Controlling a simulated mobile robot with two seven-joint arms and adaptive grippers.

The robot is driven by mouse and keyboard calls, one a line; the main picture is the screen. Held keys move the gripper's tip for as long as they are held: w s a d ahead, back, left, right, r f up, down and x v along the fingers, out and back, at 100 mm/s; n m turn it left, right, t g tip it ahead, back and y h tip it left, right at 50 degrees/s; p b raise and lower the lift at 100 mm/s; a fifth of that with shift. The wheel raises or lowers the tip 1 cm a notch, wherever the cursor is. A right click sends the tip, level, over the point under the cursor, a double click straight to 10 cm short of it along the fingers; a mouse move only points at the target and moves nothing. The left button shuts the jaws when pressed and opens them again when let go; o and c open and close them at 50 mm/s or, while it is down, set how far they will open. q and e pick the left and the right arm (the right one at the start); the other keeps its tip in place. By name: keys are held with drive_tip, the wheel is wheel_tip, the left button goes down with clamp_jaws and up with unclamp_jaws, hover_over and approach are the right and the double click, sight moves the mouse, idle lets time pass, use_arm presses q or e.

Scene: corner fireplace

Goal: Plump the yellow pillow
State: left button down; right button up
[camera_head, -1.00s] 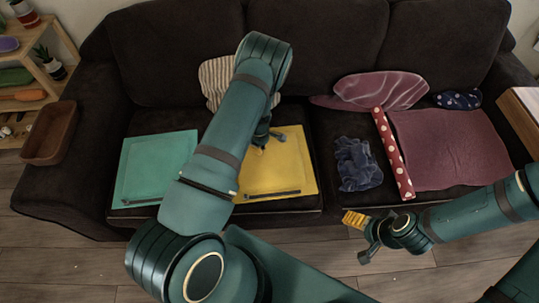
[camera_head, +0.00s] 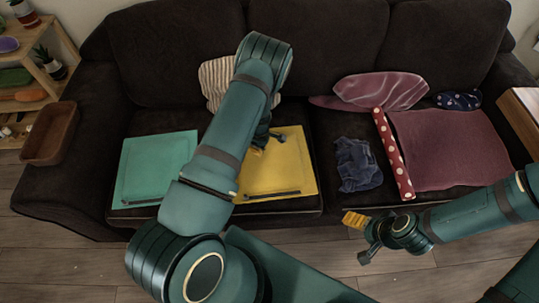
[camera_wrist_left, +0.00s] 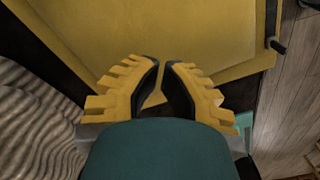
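The yellow pillow (camera_head: 285,175) lies flat on the sofa's middle seat, a square with a paler inner panel and a dark strip along its front edge. My left arm covers its left side. My left gripper (camera_head: 268,138) is over the pillow's back part. In the left wrist view its yellow toothed fingers (camera_wrist_left: 162,65) have their black-padded tips almost together with nothing between them. The pillow (camera_wrist_left: 190,30) fills the top of that view, beyond the fingertips; I cannot tell whether they touch it. My right gripper (camera_head: 362,238) is open and empty in front of the sofa.
A green square pillow (camera_head: 158,165) lies to the left. A striped cushion (camera_head: 215,80) leans at the backrest. To the right lie a crumpled blue cloth (camera_head: 357,165), a red dotted roll (camera_head: 394,153) and a maroon cloth (camera_head: 450,148). A brown tray (camera_head: 50,133) is on the left armrest.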

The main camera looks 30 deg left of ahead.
use_arm(q)
drive_tip(key=shift+f+b, duration=0.45)
drive_tip(key=shift+f, duration=1.7)
drive_tip(key=shift+w+d+r+p, duration=0.35)
drive_tip(key=shift+d+r, duration=0.15)
drive_tip(key=shift+r, duration=0.25)
drive_tip(key=shift+w+d+r+p, duration=0.4)
drive_tip(key=shift+d+r, duration=0.1)
drive_tip(key=shift+r, duration=0.2)
drive_tip(key=shift+w+d+r+p, duration=0.35)
drive_tip(key=shift+d+r, duration=0.15)
drive_tip(key=shift+r, duration=0.25)
drive_tip(key=shift+f, duration=0.2)
